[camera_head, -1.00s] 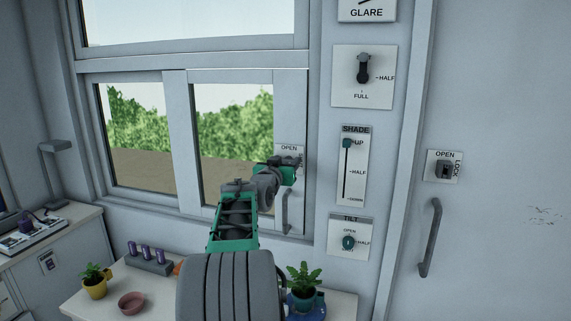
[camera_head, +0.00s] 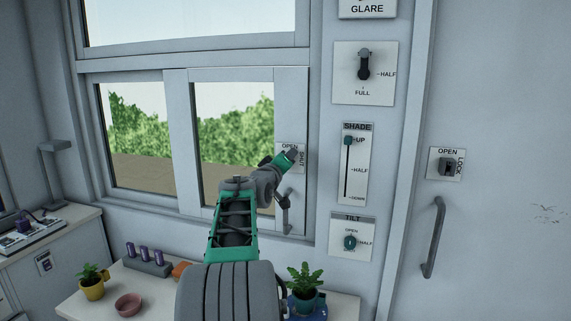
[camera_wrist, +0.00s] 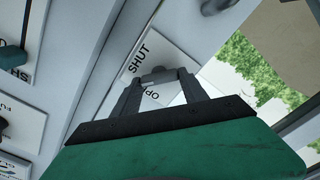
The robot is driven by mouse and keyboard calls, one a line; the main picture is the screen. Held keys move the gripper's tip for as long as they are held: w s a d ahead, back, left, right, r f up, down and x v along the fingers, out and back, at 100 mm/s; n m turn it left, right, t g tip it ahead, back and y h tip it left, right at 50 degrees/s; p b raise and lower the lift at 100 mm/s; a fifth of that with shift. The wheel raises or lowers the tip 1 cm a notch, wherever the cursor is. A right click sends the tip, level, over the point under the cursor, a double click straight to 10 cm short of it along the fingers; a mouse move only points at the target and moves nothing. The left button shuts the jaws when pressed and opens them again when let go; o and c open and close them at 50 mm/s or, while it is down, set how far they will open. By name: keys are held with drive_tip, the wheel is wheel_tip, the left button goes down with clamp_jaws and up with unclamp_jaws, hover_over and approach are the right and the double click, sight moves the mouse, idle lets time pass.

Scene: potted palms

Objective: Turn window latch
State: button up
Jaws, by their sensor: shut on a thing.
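The window latch's white plate (camera_head: 283,147) is on the right frame of the sliding window, with the words OPEN and SHUT beside it. In the wrist view the plate (camera_wrist: 143,57) lies tilted, with SHUT at its upper left and OPEN partly covered. My gripper (camera_head: 291,153) is at the plate. In the wrist view its two fingers are on either side of the grey latch (camera_wrist: 158,75), and my gripper (camera_wrist: 158,85) is shut on it. The exact angle of the latch is hard to tell because the fingers cover part of it.
A window pull handle (camera_head: 288,212) is just below my gripper. The SHADE slider panel (camera_head: 357,185) and TILT knob panel (camera_head: 335,248) are to the right. A potted palm (camera_head: 304,278) and a pink bowl (camera_head: 128,304) stand on the table below.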

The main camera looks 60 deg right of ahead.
drive_tip(key=shift+f+n, duration=0.15)
drive_tip(key=shift+n, duration=3.85)
drive_tip(key=o, duration=1.4)
drive_tip(key=a, duration=0.2)
drive_tip(key=a+b, duration=0.1)
drive_tip(key=a, duration=0.2)
drive_tip(key=s+a, duration=0.1)
drive_tip(key=a, duration=0.1)
drive_tip(key=shift+a+b, duration=0.3)
drive_tip(key=shift+a, duration=0.1)
